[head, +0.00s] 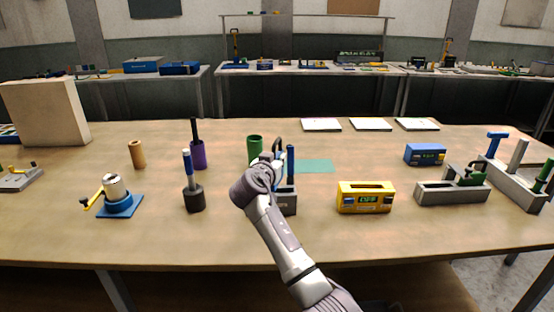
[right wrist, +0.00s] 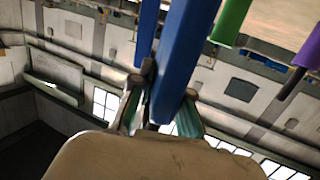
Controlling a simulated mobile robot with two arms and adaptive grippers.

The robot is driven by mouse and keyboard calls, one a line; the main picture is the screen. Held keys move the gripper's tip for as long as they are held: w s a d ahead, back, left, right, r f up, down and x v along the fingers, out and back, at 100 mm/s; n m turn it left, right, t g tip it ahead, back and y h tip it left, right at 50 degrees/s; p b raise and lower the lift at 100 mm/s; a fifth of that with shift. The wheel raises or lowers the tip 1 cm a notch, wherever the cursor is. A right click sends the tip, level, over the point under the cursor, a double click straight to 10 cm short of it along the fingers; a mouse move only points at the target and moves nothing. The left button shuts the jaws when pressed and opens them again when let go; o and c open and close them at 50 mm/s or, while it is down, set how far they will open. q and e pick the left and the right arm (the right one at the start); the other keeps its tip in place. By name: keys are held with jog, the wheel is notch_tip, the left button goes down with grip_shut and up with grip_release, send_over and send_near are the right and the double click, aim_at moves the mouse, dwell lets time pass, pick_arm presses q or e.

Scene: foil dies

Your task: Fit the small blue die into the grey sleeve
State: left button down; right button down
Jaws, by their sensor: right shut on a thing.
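My right gripper (head: 277,164) is over the middle of the table, shut on an upright blue bar (head: 291,160). In the right wrist view the blue bar (right wrist: 185,55) runs down between the fingers (right wrist: 160,110), and a second blue bar (right wrist: 146,28) shows behind it. The bar's lower end is hidden by the arm, above or in a grey slotted block (head: 287,203). A dark grey cylinder (head: 194,199), perhaps the sleeve, stands to the left with a blue-and-white rod (head: 188,168) upright in it. My left gripper is out of view.
A green tube (head: 254,150) stands just behind my gripper. A purple tube (head: 198,155), a tan cylinder (head: 137,155) and a blue-based device (head: 118,200) are to the left. A yellow box (head: 364,198) and grey troughs (head: 440,195) are to the right.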

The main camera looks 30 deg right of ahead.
jog(key=shift+f, duration=0.2)
jog(key=shift+f+b, duration=0.6)
jog(key=shift+b, duration=0.15)
jog(key=c, duration=1.1)
grip_release()
jog(key=shift+c, duration=0.2)
